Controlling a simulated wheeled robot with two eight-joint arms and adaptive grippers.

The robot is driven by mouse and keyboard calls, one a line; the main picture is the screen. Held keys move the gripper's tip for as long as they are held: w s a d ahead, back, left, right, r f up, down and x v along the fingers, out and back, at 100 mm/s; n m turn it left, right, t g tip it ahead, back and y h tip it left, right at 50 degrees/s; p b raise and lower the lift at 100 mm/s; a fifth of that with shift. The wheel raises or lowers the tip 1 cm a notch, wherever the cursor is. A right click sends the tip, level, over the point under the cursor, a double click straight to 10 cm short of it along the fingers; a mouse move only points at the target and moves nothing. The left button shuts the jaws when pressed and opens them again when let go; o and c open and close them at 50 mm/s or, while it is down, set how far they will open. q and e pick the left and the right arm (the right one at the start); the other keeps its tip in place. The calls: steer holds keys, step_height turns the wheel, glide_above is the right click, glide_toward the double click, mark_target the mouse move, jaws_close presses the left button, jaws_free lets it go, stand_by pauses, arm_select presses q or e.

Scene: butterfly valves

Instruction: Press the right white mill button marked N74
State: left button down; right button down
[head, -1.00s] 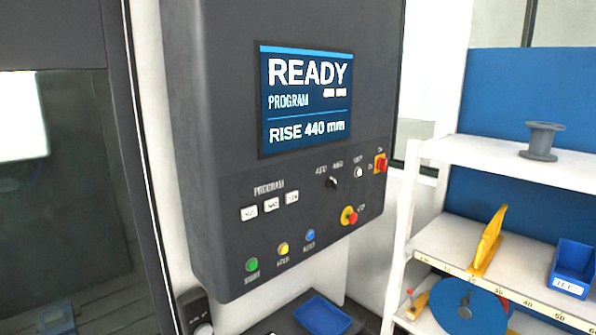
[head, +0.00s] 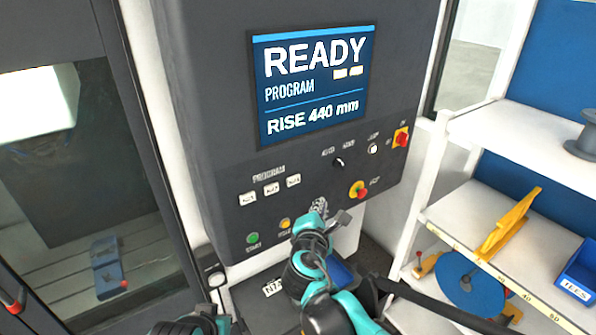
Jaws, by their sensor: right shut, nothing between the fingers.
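Three white program buttons sit in a row on the dark control panel (head: 215,150), under the word PROGRAM. The right white button (head: 294,181) is at the end of the row; its small marking is too blurred to read. My right gripper (head: 320,207) is shut and empty, pointing up in front of the panel's lower part. Its tip is below and a little right of the right white button, apart from it in the picture. The middle white button (head: 271,189) and left white button (head: 247,198) are uncovered. My left gripper's fingers are not visible.
A green button (head: 252,238) and a yellow button (head: 285,224) are low on the panel; the blue one is hidden by my right arm. A red-and-yellow emergency stop (head: 359,190) is close right of the gripper. White shelves (head: 470,215) stand at right.

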mark_target(293, 180)
steer(key=shift+s+a, duration=0.1)
steer(key=shift+w+a+b, duration=0.25)
steer(key=shift+w+a, duration=0.6)
steer(key=shift+w, duration=0.35)
steer(key=shift+w+a+b, duration=0.25)
steer(key=shift+w+a, duration=0.6)
steer(key=shift+w, duration=0.35)
steer(key=shift+w+a+b, duration=0.25)
steer(key=shift+w+a, duration=0.6)
steer(key=shift+w, duration=0.35)
steer(key=shift+w+a, duration=0.25)
steer(key=shift+w, duration=0.1)
